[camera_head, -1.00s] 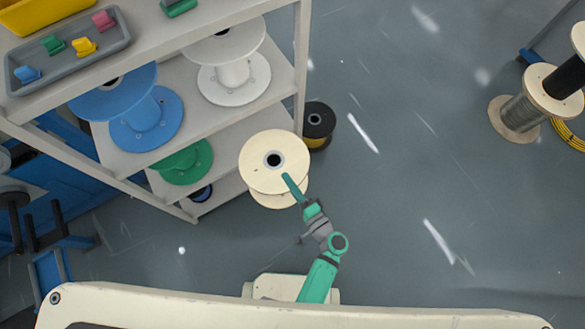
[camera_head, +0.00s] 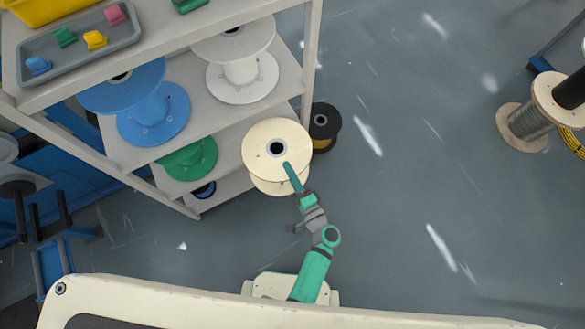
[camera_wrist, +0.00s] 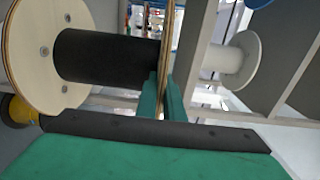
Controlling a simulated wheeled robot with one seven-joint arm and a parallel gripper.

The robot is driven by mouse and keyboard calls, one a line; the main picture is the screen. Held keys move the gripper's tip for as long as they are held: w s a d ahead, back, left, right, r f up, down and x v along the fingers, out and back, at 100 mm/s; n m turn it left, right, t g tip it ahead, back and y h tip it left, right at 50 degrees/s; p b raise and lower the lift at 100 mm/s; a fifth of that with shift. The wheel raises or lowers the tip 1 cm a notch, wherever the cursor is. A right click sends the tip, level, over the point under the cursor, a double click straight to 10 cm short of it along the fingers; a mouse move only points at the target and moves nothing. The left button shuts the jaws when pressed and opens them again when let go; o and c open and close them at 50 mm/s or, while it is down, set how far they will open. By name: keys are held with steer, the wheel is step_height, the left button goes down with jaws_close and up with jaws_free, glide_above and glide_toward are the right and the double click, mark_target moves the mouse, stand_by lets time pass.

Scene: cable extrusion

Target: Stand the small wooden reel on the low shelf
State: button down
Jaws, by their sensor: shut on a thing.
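The small wooden reel (camera_head: 268,148) has pale wooden flanges and a dark core, which shows in the wrist view (camera_wrist: 105,55). My gripper (camera_head: 288,170) is shut on the rim of one flange. In the wrist view, the fingers (camera_wrist: 168,95) pinch that flange edge-on. In the head view the reel is held with a flange facing up, in front of the shelf unit's right end. The low shelf (camera_head: 228,178) is partly hidden behind the reel and under the shelf above. A green reel (camera_head: 190,158) is at its left part.
A white reel (camera_head: 240,80) and a blue reel (camera_head: 152,115) stand on the shelf above. A shelf post (camera_head: 308,60) rises beside the held reel. A black and yellow reel (camera_head: 324,125) is on the floor just right. Open floor (camera_head: 420,200) lies further right.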

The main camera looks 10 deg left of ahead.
glide_toward(264, 124)
steer(key=shift+s, duration=0.75)
steer(key=shift+w+f, duration=0.25)
steer(key=shift+w, duration=0.85)
steer(key=shift+w+a, duration=0.85)
steer(key=shift+a, duration=0.2)
steer(key=shift+x, duration=3.55)
steer(key=w+a, duration=0.1)
steer(key=w+f, duration=0.1)
steer(key=w+a+f, duration=0.1)
steer(key=w, duration=0.1)
steer(key=shift+a+f, duration=0.2)
steer(key=shift+a, duration=0.1)
steer(key=shift+d, duration=0.1)
steer(key=shift+s+f, duration=0.1)
steer(key=shift+f, duration=0.2)
